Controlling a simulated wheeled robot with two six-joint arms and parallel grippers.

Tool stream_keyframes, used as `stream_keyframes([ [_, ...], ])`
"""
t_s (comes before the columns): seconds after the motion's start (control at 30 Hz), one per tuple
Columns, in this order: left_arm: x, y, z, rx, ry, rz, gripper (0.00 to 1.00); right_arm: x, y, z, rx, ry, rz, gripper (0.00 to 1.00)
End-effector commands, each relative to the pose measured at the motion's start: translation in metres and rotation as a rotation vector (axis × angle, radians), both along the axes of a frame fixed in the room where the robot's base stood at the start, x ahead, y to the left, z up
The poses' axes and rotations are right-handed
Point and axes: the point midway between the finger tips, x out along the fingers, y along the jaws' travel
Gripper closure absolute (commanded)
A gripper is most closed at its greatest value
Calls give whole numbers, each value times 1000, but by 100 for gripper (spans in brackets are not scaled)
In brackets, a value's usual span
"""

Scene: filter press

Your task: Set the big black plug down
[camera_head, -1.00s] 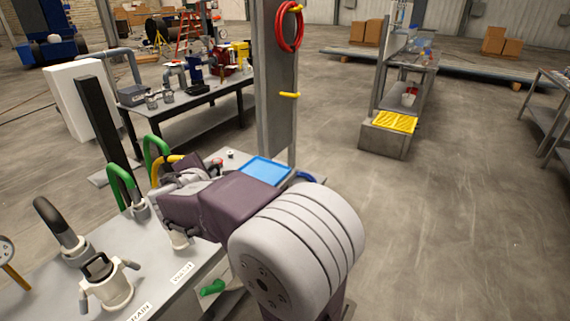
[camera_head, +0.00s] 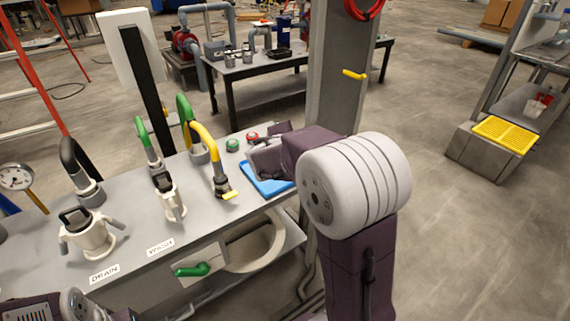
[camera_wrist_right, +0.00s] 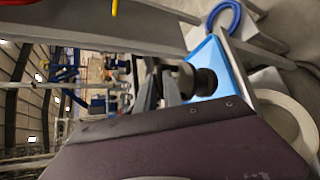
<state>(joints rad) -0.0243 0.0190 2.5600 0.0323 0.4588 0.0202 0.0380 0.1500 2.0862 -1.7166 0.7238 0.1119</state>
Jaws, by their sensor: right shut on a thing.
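My right gripper (camera_head: 264,163) is over the blue tray (camera_head: 268,187) at the right end of the grey bench. In the right wrist view the gripper (camera_wrist_right: 172,86) is shut on the black plug (camera_wrist_right: 204,82), whose round dark end faces the blue tray (camera_wrist_right: 222,72). I cannot tell whether the plug touches the tray. In the head view my gripper and wrist hide the plug. My left gripper is out of view; only part of my left arm shows at the lower left.
The bench (camera_head: 130,225) carries DRAIN and WASH labels, white couplings (camera_head: 90,232), and black, green and yellow hoses (camera_head: 205,145). Red and green buttons (camera_head: 252,136) sit just behind the tray. A grey post (camera_head: 335,100) stands close right of it. A green handle (camera_head: 192,270) projects in front.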

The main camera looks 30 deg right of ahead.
Motion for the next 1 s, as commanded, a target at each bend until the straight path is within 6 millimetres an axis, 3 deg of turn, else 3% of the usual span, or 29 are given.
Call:
stream_keyframes([
  [0.3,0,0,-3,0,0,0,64,83,-11,-51,0,4,0,100],
  [0.4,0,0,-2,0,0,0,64,100,-13,-61,-1,1,-1,100],
  [0.63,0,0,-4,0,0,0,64,110,-14,-70,-1,1,-1,100],
  [0.83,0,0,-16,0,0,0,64,109,-14,-104,-1,4,0,100],
  [1.0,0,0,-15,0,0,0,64,109,-14,-106,-1,0,-1,100],
])
